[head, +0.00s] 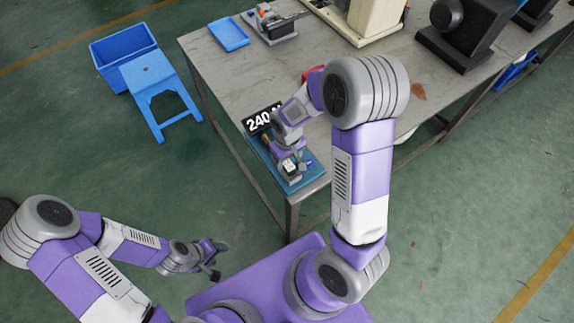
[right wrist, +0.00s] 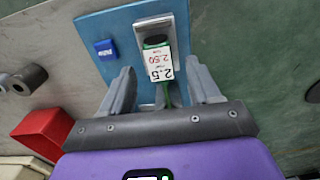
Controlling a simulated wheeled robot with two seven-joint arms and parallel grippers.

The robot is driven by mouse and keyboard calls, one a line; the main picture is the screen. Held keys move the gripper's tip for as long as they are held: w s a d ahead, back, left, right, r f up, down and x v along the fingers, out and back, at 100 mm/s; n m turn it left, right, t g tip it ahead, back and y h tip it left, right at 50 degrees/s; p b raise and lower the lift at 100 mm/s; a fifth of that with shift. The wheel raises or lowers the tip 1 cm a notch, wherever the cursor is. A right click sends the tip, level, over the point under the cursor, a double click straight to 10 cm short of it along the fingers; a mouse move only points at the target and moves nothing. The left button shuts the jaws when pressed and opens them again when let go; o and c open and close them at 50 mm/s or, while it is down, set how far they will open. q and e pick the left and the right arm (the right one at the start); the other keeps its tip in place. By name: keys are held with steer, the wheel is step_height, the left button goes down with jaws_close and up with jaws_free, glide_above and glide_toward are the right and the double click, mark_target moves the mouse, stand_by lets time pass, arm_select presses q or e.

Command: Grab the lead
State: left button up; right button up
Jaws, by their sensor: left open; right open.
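The lead (right wrist: 168,98) shows in the right wrist view as a green strand with a black end and white labels reading 2.50 and 2.5. Its labelled part lies by a grey holder (right wrist: 148,26) on a blue mat (right wrist: 90,24). My right gripper (right wrist: 159,68) is open, with one finger on each side of the lead and gaps visible between. In the head view my right gripper (head: 292,166) is low over the blue mat (head: 312,172) at the table's near corner. My left gripper (head: 212,260) is open and empty, away from the table.
A small blue block (right wrist: 105,48) is on the mat. A red bin (right wrist: 45,132) and grey rolls (right wrist: 30,78) are to the left. A black 240 sign (head: 262,119) stands beside the mat. A blue stool (head: 150,78) and crate (head: 108,52) are on the floor.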

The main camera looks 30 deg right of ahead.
steer(key=shift+f, duration=0.8)
steer(key=shift+c, duration=0.4)
steer(key=shift+r, duration=0.1)
jaws_close()
